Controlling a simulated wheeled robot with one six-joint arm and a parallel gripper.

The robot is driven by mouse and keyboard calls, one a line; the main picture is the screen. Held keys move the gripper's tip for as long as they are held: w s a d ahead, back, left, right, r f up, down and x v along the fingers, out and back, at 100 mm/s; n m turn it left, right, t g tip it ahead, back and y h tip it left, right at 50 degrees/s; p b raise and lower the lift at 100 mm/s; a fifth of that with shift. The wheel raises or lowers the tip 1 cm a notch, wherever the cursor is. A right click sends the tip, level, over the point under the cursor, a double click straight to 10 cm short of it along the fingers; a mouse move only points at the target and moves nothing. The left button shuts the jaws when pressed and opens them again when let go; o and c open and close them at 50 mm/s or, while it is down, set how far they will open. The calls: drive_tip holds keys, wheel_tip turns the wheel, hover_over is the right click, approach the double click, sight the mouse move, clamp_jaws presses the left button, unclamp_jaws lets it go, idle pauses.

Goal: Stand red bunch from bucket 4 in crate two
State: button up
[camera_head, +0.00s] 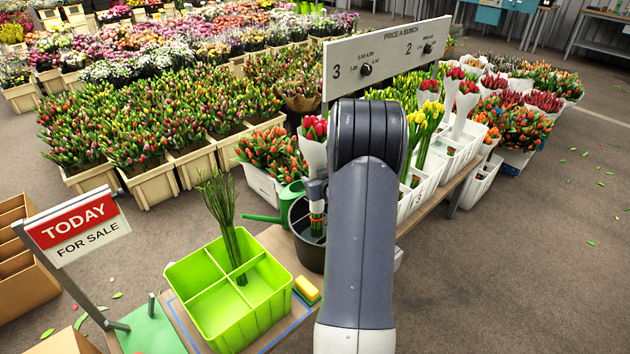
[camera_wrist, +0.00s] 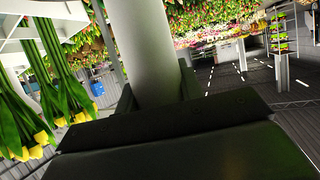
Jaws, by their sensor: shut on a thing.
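A bunch of red tulips (camera_head: 313,150) in a white sleeve stands upright at the middle of the head view, its green stems showing below. My gripper (camera_head: 316,190) is shut on this red bunch, partly hidden behind my own arm. The pale sleeve (camera_wrist: 143,45) rises between the dark jaws in the wrist view. The stems are over or inside a dark round bucket (camera_head: 305,248); I cannot tell whether they touch its bottom. A lime-green crate (camera_head: 202,316) with several compartments stands to the front left, with bare green stems (camera_head: 226,225) upright in a back compartment.
A green watering can (camera_head: 266,219) is beside the bucket. A yellow sponge (camera_head: 307,290) lies right of the green crate. White crates (camera_head: 425,185) with yellow and red bunches stand to the right. A price board (camera_head: 388,58) rises behind my arm. A sale sign (camera_head: 76,228) stands left.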

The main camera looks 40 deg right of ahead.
sight(315, 155)
wheel_tip(315, 155, up, 9)
drive_tip(key=p, duration=0.7)
drive_tip(key=shift+f, duration=0.2)
